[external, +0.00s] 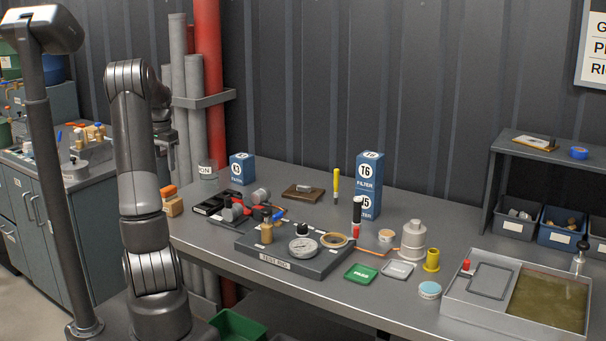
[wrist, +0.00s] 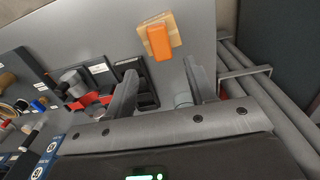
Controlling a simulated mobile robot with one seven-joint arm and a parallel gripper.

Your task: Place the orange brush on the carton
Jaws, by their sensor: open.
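The orange brush (external: 168,190) appears as an orange block with a tan part under it, at the table's left edge. In the wrist view the orange brush (wrist: 158,40) is beyond the fingertips, between their lines. My gripper (external: 168,147) is above it, partly hidden by my arm. In the wrist view its fingers (wrist: 160,68) are apart with nothing between them. Blue filter cartons are on the table: a single one (external: 242,168) at the back left, and a stack with an upper carton (external: 369,167) and a lower carton (external: 367,206) farther right.
Black and grey parts (external: 235,205) lie right of the brush. A grey test rig (external: 290,255) with a gauge fills the table's middle. A yellow-handled tool (external: 336,185) stands near the stack. Grey and red pipes (external: 207,80) rise behind my arm.

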